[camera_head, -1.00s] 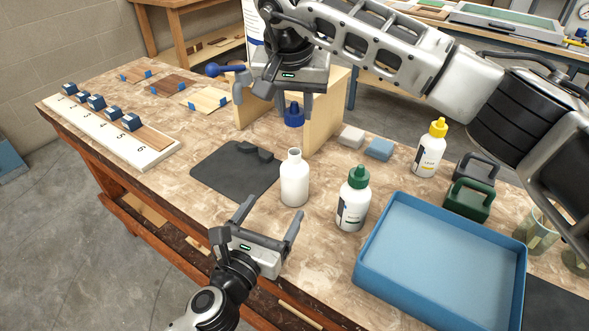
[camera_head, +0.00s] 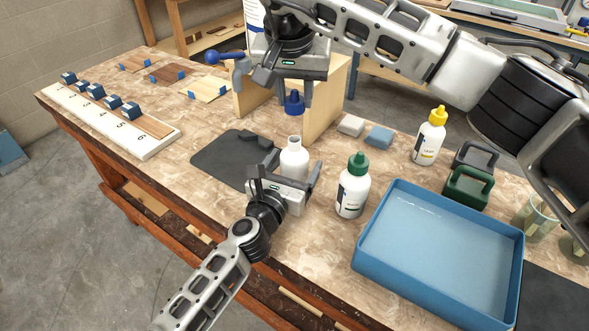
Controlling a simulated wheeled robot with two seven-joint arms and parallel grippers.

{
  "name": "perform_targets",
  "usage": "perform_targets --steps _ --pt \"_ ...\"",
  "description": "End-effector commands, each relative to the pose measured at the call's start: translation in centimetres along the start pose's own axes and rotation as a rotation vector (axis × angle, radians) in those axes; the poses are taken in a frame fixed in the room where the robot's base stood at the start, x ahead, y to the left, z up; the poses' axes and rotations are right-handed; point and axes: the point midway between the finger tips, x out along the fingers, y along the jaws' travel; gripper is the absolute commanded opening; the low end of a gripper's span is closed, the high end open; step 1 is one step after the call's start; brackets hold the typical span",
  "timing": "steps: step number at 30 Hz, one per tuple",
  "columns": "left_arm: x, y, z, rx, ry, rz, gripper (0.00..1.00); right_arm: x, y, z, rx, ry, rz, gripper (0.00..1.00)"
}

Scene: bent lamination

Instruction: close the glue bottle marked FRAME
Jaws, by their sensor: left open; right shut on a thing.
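An uncapped white bottle (camera_head: 293,152) stands upright on the bench, its narrow neck bare. No label shows on its visible side, so I cannot read FRAME on it. My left gripper (camera_head: 293,167) is open and low at the bottle, with one finger to each side; I cannot tell whether they touch it. The gripper body hides the bottle's lower part. My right gripper (camera_head: 294,91) is shut on a blue cap (camera_head: 294,104), held upright above and a little behind the bottle's mouth, apart from it.
A green-capped bottle (camera_head: 352,187) stands close right of the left gripper. A blue tray (camera_head: 440,272) is at front right. A yellow-capped bottle (camera_head: 429,137) stands farther back. A dark mat (camera_head: 215,160) lies left of the bottle, and a wooden stand (camera_head: 325,105) is behind.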

Motion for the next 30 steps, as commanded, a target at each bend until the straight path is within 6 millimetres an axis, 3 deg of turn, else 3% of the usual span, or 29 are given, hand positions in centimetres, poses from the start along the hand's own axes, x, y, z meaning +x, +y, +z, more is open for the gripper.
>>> perform_targets --steps 4,13,14,21,25,30 --pt "0.9 0.0 0.0 -0.002 0.000 -0.001 0.79 0.0 0.0 0.0 0.000 0.000 0.000 0.10" --pt "1.1 0.0 0.0 -0.001 0.001 -0.001 0.79 0.0 0.0 0.0 0.000 0.000 0.000 0.10" --pt "1.1 0.0 0.0 -0.001 0.001 -0.001 0.76 0.0 0.0 0.0 0.000 0.000 0.000 0.10" --pt "1.1 -0.1 0.0 -0.001 0.001 -0.001 0.12 0.0 0.0 0.0 0.000 0.000 0.000 0.10" --pt "1.1 -0.1 0.0 -0.001 0.001 -0.001 0.12 0.7 0.0 0.2 0.000 -0.001 0.001 0.10" --pt "1.1 0.0 0.0 -0.001 0.001 -0.001 0.12 3.1 0.0 1.1 -0.001 0.000 0.001 0.10"
